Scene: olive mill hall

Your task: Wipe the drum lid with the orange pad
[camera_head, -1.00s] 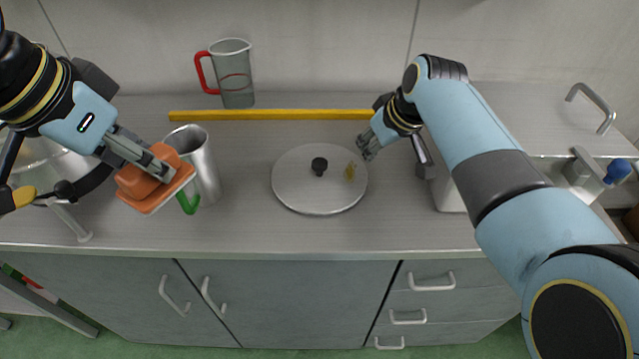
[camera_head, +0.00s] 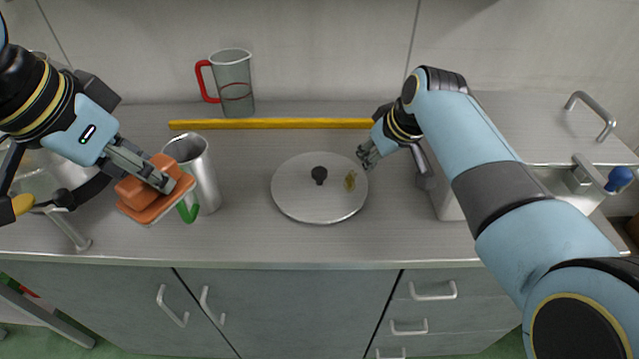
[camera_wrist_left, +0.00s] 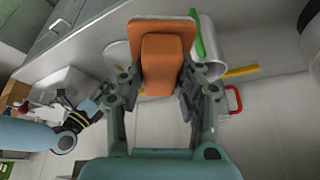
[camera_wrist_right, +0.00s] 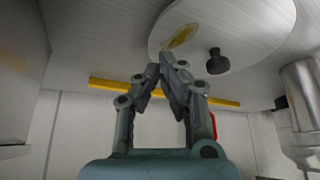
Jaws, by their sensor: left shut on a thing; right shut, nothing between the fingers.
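The drum lid (camera_head: 300,200) is a round grey disc with a black knob (camera_head: 319,174) and a yellow-brown smear (camera_head: 350,181) right of the knob. It lies on the counter; the right wrist view shows lid (camera_wrist_right: 270,35) and smear (camera_wrist_right: 181,37) too. My left gripper (camera_head: 165,184) is shut on the orange pad (camera_head: 150,204), held in the air left of the lid, in front of the metal cup. The left wrist view shows the pad (camera_wrist_left: 167,62) between the fingers. My right gripper (camera_head: 368,156) is shut and empty by the lid's right edge.
A metal cup (camera_head: 203,175) with a green handle (camera_head: 188,211) stands behind the pad. A yellow bar (camera_head: 270,124) lies along the back. A clear jug (camera_head: 234,85) with a red handle stands behind it.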

